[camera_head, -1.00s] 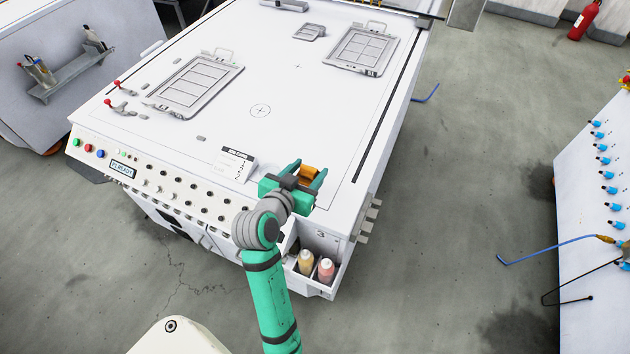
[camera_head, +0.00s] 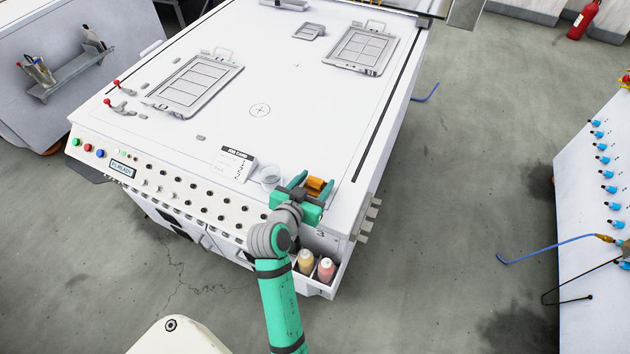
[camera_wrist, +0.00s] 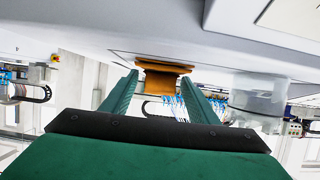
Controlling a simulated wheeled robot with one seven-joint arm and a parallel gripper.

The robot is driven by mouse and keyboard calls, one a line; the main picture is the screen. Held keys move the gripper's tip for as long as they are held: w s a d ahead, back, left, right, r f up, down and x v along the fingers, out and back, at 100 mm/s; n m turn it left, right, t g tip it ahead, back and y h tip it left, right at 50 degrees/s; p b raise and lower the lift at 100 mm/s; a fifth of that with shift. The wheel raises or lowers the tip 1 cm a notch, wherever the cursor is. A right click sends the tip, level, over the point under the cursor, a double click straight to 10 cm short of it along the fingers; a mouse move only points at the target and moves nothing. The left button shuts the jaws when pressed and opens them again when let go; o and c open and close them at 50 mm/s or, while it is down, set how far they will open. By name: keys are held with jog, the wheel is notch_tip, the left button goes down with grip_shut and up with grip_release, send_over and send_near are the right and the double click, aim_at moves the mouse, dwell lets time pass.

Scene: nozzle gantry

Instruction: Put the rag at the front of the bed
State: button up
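The rag (camera_head: 318,186) is a small orange-brown folded cloth, pinched narrow at its middle in the wrist view (camera_wrist: 163,78). My gripper (camera_head: 314,186) is shut on it, with one green finger on each side. It is at the front right corner of the white bed (camera_head: 300,125), close to the front edge. In the wrist view the bed surface fills the top and the rag shows against it between the fingertips. I cannot tell whether the rag touches the bed.
A clear jar (camera_head: 270,177) stands just left of my gripper, beside a white job card (camera_head: 233,164). Grey framed plates (camera_head: 195,86) lie farther back. Below the front corner, a bin (camera_head: 325,288) holds two bottles. The bed's middle is clear.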

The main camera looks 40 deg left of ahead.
jog(key=shift+o, duration=1.1)
jog(key=shift+r, duration=0.25)
jog(key=v, duration=1.2)
jog(key=shift+f, duration=0.1)
